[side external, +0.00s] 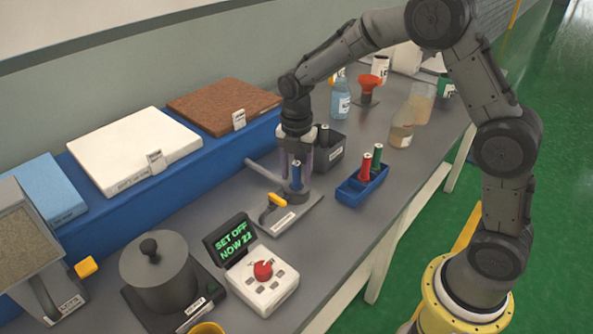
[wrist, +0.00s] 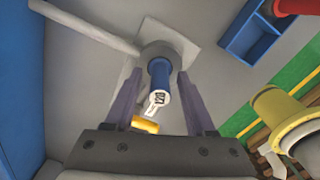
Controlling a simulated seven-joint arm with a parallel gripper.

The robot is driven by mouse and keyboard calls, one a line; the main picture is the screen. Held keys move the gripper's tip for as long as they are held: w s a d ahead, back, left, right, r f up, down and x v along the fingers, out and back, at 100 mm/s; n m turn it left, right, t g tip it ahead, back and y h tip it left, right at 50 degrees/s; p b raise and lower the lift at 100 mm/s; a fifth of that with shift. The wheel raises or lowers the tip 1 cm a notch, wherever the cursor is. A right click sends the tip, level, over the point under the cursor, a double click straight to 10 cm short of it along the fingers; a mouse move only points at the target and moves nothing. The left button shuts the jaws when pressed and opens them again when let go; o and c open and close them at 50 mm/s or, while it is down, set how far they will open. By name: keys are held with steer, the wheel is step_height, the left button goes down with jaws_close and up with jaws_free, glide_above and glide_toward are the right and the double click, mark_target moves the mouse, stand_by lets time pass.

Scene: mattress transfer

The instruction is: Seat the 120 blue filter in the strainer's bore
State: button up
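The blue filter (side external: 297,177) stands upright at the strainer (side external: 303,212), with a pale tag on its top. In the wrist view the blue filter (wrist: 160,72) rises from the strainer's round grey collar (wrist: 178,50); its lower end is hidden in or behind the collar, so I cannot tell how deep it sits. My gripper (side external: 297,167) is just above the strainer, fingers pointing down. In the wrist view my gripper (wrist: 160,76) has its fingers apart on either side of the filter, with gaps showing. The strainer has a yellow-tipped lever (side external: 277,200) and a grey pipe (side external: 263,170).
A blue rack (side external: 350,193) holds a red filter (side external: 366,167) and a green filter (side external: 377,158) to the right. A dark box (side external: 330,152) stands close behind my gripper. A control box (side external: 263,283) reading "SET OFF NOW 22" and a lidded pot (side external: 158,275) stand in front left.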

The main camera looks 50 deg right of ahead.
step_height(320, 180, up, 11)
steer(key=shift+r, duration=0.7)
steer(key=s+r+m+t, duration=0.3)
steer(key=s+r+m, duration=0.3)
steer(key=s+m, duration=0.55)
steer(key=s+d+f+m+t, duration=0.1)
steer(key=s+f+m+t, duration=0.1)
steer(key=s+m, duration=0.9)
steer(key=s+f, duration=0.1)
steer(key=s, duration=0.3)
steer(key=shift+f+t, duration=0.2)
steer(key=shift+t, duration=0.1)
